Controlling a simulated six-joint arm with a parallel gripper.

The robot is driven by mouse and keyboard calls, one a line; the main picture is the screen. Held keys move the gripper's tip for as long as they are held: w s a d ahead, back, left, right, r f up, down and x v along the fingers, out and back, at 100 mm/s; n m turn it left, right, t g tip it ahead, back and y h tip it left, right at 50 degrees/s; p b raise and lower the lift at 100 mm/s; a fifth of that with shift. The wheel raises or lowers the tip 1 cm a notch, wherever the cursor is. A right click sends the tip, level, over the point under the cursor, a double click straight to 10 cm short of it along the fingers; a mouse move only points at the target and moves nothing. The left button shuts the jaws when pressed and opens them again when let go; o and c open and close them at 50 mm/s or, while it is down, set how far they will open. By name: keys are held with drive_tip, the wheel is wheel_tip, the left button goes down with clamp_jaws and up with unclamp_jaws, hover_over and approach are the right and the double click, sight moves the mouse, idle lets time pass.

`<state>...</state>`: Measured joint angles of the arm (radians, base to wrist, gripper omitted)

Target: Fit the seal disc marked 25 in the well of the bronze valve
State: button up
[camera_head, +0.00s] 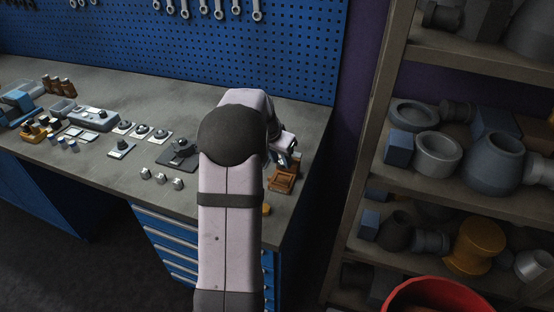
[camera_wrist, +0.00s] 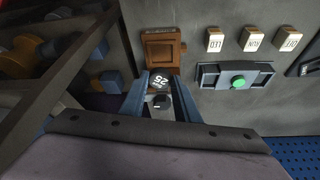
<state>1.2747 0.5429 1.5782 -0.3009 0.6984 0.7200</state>
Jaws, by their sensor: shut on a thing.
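My gripper (camera_wrist: 163,84) is shut on a seal disc (camera_wrist: 158,81) between its two blue fingers. White figures that look like 25 show on the disc, turned in the view. A dark knob-like part shows between the fingers, behind the figures. The bronze valve (camera_wrist: 162,46), a square block with a recessed top, stands just beyond the fingertips in the wrist view. In the head view the valve (camera_head: 284,181) is near the bench's right end, with my gripper (camera_head: 287,159) just behind or above it. The gap between disc and valve cannot be judged; the arm hides part of the gripper.
Three small labelled blocks (camera_wrist: 253,39) stand along the bench's front, near a dark fixture with a green button (camera_wrist: 238,81). The bench's left (camera_head: 95,115) holds several small parts and trays. A shelf rack (camera_head: 365,160) with pipe fittings stands to the right. A blue pegboard (camera_head: 300,50) backs the bench.

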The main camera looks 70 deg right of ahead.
drive_tip(key=shift+f, duration=0.1)
drive_tip(key=shift+f+b, duration=2)
drive_tip(key=shift+f, duration=0.6)
drive_tip(key=shift+f+b, duration=0.35)
drive_tip(key=shift+b, duration=0.15)
drive_tip(key=o, duration=1.4)
drive_tip(key=shift+r, duration=0.15)
drive_tip(key=shift+r+p, duration=2.5)
drive_tip(key=shift+r, duration=0.9)
drive_tip(key=shift+a, duration=0.1)
